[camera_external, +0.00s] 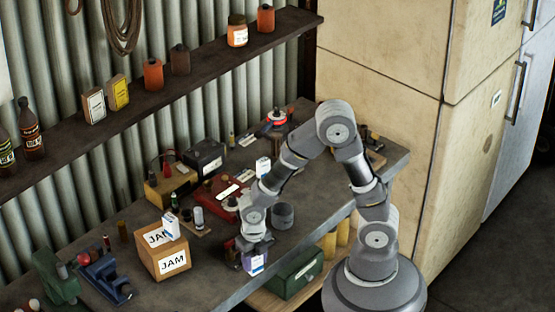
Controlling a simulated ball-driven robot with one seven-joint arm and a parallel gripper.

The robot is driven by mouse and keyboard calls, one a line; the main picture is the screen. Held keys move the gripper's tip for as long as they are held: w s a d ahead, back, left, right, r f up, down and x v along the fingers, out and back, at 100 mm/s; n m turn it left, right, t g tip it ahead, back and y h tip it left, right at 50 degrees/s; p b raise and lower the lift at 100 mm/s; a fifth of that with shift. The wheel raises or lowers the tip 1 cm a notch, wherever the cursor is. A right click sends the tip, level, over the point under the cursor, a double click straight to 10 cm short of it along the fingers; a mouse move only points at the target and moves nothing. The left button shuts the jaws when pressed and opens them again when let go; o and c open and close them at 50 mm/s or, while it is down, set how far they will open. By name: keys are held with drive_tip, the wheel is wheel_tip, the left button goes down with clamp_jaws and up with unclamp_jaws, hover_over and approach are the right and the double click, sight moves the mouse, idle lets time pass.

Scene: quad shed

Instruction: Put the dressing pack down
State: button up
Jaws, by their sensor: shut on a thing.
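My gripper (255,250) points down at the front edge of the workbench (225,275). It is shut on a small white and blue pack (257,264), which I take to be the dressing pack. The fingers hide its upper part. The pack is at or just above the bench top near the edge; I cannot tell whether it touches.
A cardboard JAM box (163,257) with a small white pack (171,226) on top stands to the left. A dark grey cylinder (283,215) stands close behind the gripper on the right. A red tool (222,196) lies behind. A green box (294,272) sits below the bench edge.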

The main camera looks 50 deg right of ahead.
drive_tip(key=w+a+r+m+p, duration=0.8)
drive_tip(key=w+r, duration=0.1)
drive_tip(key=w, duration=0.2)
drive_tip(key=w+a+r+m+p, duration=0.8)
drive_tip(key=w+a, duration=0.1)
drive_tip(key=w, duration=0.2)
hover_over(160, 246)
wheel_tip(160, 246, down, 6)
drive_tip(key=shift+r, duration=0.25)
drive_tip(key=shift+f+b, duration=0.4)
drive_tip(key=shift+f, duration=1.65)
drive_tip(key=shift+s, duration=0.1)
drive_tip(key=shift+f, duration=0.1)
drive_tip(key=o, duration=1)
